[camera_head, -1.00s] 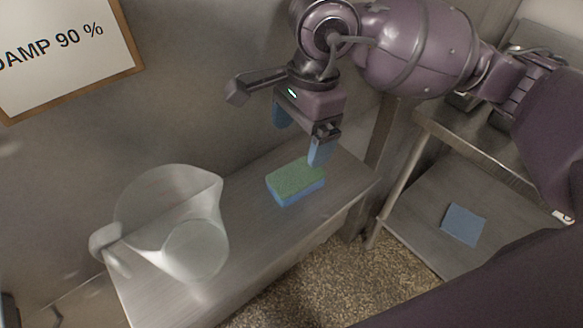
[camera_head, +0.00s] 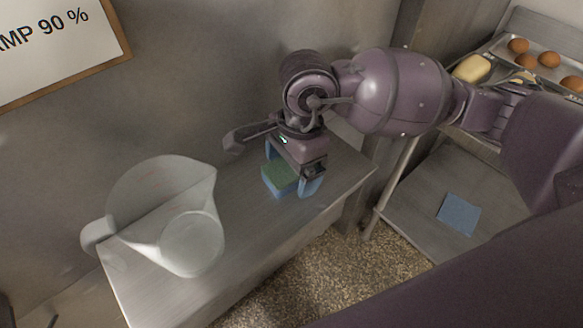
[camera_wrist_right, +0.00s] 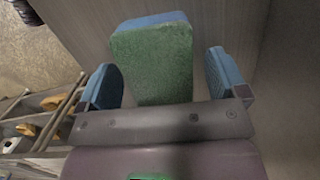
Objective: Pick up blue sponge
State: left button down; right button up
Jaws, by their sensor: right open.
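The blue sponge (camera_head: 277,181), with a green top layer, lies flat on the narrow metal shelf. In the right wrist view the sponge (camera_wrist_right: 153,60) shows its green face and a blue end, between the two blue fingers. My right gripper (camera_head: 290,178) is open and lowered over the sponge, one finger on each side. In the wrist view, a gap shows between the sponge and each finger of the right gripper (camera_wrist_right: 163,80). The gripper partly hides the sponge in the head view. My left gripper is not in view.
A clear measuring jug (camera_head: 165,215) stands left of the sponge on the metal shelf (camera_head: 245,235). A blue cloth (camera_head: 459,214) lies on a lower metal shelf at right. A tray with several buns (camera_head: 548,60) is at the upper right. A sign (camera_head: 55,45) hangs on the wall.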

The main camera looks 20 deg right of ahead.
jog(key=c, duration=1)
jog(key=shift+r, duration=0.2)
notch_tip(320, 180, up, 20)
jog(key=shift+f+p, duration=0.1)
jog(key=shift+p, duration=0.85)
